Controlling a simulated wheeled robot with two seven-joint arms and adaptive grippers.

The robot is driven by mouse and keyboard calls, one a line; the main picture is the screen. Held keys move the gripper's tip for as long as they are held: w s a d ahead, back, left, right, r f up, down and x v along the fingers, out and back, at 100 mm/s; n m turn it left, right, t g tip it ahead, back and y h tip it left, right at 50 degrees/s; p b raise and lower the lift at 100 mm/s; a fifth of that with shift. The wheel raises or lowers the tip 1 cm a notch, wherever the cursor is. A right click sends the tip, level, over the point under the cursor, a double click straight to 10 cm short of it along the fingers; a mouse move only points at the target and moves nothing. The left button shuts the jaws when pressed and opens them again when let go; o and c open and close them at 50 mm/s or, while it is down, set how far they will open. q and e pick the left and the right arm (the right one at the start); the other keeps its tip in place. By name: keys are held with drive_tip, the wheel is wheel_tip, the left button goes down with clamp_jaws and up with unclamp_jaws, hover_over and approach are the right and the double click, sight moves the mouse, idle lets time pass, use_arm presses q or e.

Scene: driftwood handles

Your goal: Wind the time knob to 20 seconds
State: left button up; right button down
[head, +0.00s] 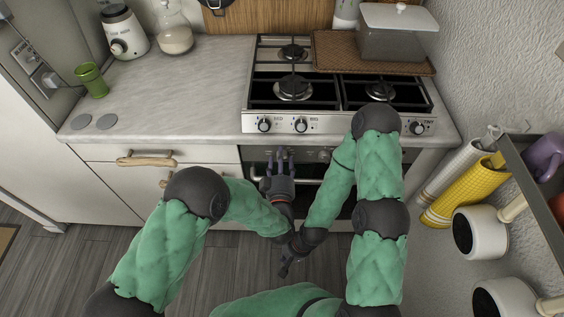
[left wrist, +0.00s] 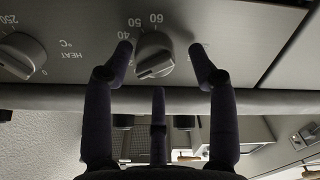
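In the left wrist view a grey round knob (left wrist: 154,54) sits on a metal panel, with 40, 50 and 60 printed around it. I take it for the time knob. My left gripper (left wrist: 162,50) is open, with one fingertip on each side of the knob and visible gaps between. A further finger shows below the knob. In the head view the left gripper (head: 279,157) is in front of the oven, below the stove's knob row; this knob cannot be made out there. My right gripper (head: 284,268) hangs low near the left wrist; its finger opening is unclear.
A heat knob (left wrist: 22,54) is beside it in the left wrist view. Stove knobs (head: 300,125) line the edge above. The oven handle (head: 318,181) runs close to my left gripper. Drawers (head: 112,155) stand left; yellow and white rolls (head: 462,190) are right.

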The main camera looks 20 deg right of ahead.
use_arm(q)
drive_tip(key=shift+s+f, duration=0.15)
drive_tip(key=shift+f, duration=0.05)
drive_tip(key=shift+s, duration=0.5)
drive_tip(key=v, duration=1.1)
drive_tip(key=shift+w+a, duration=0.1)
drive_tip(key=shift+a, duration=0.05)
